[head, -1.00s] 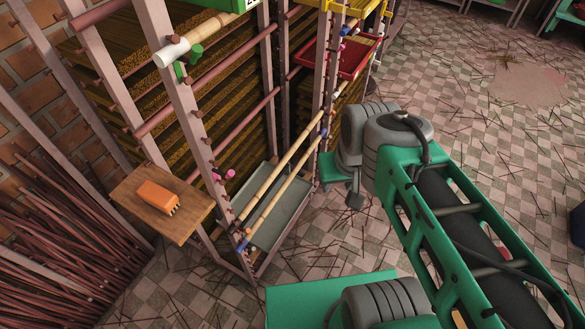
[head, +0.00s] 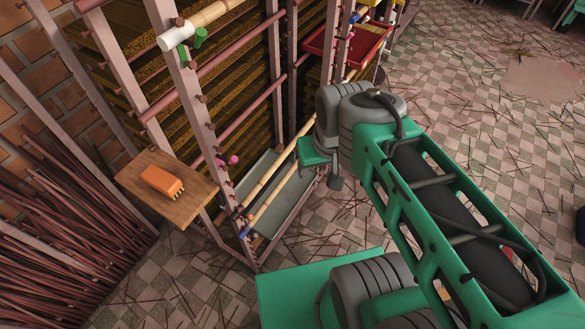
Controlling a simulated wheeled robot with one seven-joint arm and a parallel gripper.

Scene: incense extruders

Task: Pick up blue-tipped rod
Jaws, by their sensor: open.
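The blue-tipped rod (head: 263,212) is a thin pale wooden rod low on the rack. Its blue near end (head: 245,232) rests at the rack's front post, and it slants up to the right, where my arm hides its far end. A similar pale rod (head: 266,181) runs beside it, just above and to the left. My gripper (head: 319,158) shows only in part, as a green block with a grey piece below my wrist. It is open, to the right of the rods and apart from their visible near ends. Its fingertips are not clearly seen.
The rack's upright post (head: 190,100) carries many pegs, and a thicker white-ended rod (head: 180,38) lies higher up. A grey tray (head: 290,205) is under the rods. An orange brush-like block (head: 161,181) lies on a wooden shelf (head: 140,178). Open tiled floor (head: 480,150) lies to the right.

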